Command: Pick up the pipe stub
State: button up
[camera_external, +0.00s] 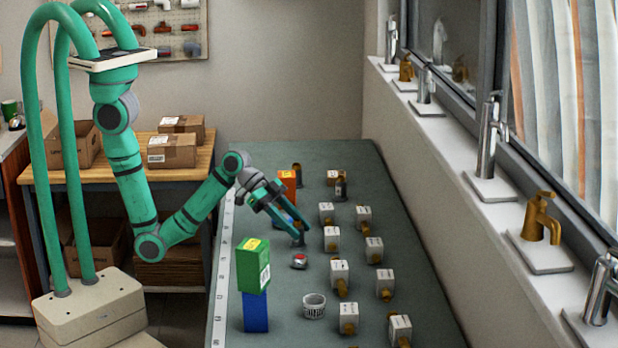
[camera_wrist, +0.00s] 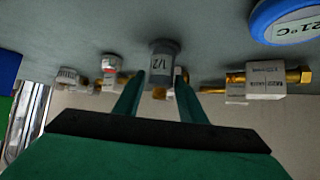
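The likely pipe stub is a short grey cylinder (camera_wrist: 163,60) marked "1/2", standing on the grey-green table. In the wrist view, which is upside down, it lies at the fingertips of my gripper (camera_wrist: 161,78). One teal finger is on each side, spread about the stub's width apart. I cannot tell whether they touch it. In the external view my gripper (camera_external: 300,231) reaches down to the table, and the grey stub (camera_external: 298,241) shows at its fingertips, partly hidden by them.
A blue round gauge (camera_wrist: 287,22) reading 21°C lies close by. A small fitting with a red top (camera_external: 299,261) and a white ribbed ring (camera_external: 314,306) are nearer. White-tagged brass fittings (camera_external: 331,239) stand in rows on the right.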

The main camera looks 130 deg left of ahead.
aim_at(303, 231)
jog(key=shift+x, duration=2.3)
jog(key=c, duration=0.8)
jog(key=shift+r, duration=0.1)
grip_shut()
jog(key=shift+r, duration=0.1)
